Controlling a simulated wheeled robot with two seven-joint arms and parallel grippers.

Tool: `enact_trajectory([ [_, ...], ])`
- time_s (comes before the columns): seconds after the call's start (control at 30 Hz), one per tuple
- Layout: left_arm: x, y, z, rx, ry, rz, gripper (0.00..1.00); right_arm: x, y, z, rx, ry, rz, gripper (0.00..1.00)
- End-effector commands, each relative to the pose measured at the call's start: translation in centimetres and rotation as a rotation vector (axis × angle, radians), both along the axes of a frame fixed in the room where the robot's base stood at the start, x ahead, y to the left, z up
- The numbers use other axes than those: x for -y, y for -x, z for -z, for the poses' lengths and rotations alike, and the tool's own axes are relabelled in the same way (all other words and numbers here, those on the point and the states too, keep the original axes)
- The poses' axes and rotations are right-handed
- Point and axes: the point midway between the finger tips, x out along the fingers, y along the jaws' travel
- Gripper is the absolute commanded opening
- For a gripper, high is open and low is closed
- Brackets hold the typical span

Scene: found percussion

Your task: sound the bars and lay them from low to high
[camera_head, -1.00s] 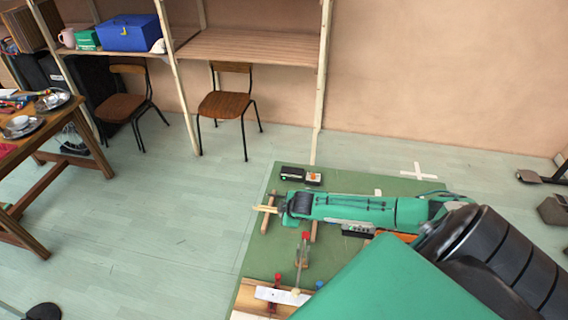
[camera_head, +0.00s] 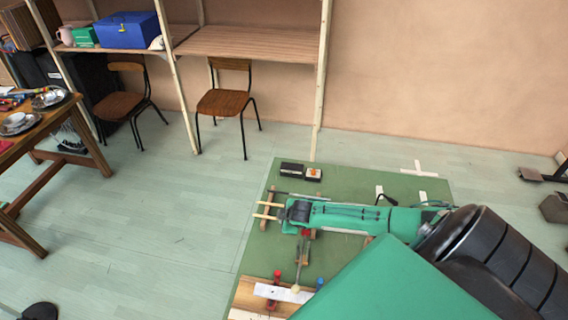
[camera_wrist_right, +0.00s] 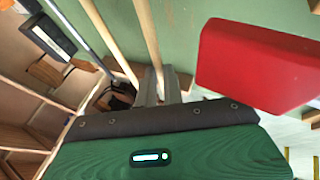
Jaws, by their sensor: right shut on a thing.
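My right gripper (camera_head: 284,213) reaches in from the right over the green mat (camera_head: 262,252). It is shut on a pale wooden bar (camera_head: 264,217), which sticks out to the left; the held bar shows between the grey fingers in the right wrist view (camera_wrist_right: 149,35). A second pale bar (camera_head: 268,204) lies just beyond, roughly parallel; it also shows in the wrist view (camera_wrist_right: 101,32). Farther back a thin grey bar (camera_head: 301,194) lies partly behind my arm. A brown wooden rail (camera_head: 268,196) is under the bars' left ends. My left gripper is not in view.
A red block (camera_wrist_right: 255,65) is close to my right gripper on the near side. A white strip (camera_head: 283,294) with red and blue pieces beside it lies in front. White tape (camera_head: 420,168) marks the back right.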

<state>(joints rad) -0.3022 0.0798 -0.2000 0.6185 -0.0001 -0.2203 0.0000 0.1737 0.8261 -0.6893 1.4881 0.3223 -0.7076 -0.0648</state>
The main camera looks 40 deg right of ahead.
Motion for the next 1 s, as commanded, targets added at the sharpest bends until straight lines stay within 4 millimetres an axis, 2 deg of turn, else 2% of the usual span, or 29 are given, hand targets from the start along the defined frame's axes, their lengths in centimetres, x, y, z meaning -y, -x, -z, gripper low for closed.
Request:
enact_trajectory([
  [0.87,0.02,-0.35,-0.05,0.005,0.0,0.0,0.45,0.0,0.01,0.56,0.0,0.0,0.0,0.0],
  [0.9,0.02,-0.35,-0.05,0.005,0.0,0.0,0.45,0.0,0.01,0.56,0.0,0.0,0.0,0.12],
  [1.0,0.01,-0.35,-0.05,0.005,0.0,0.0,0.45,-0.01,0.01,0.55,0.0,0.0,0.0,0.32],
])
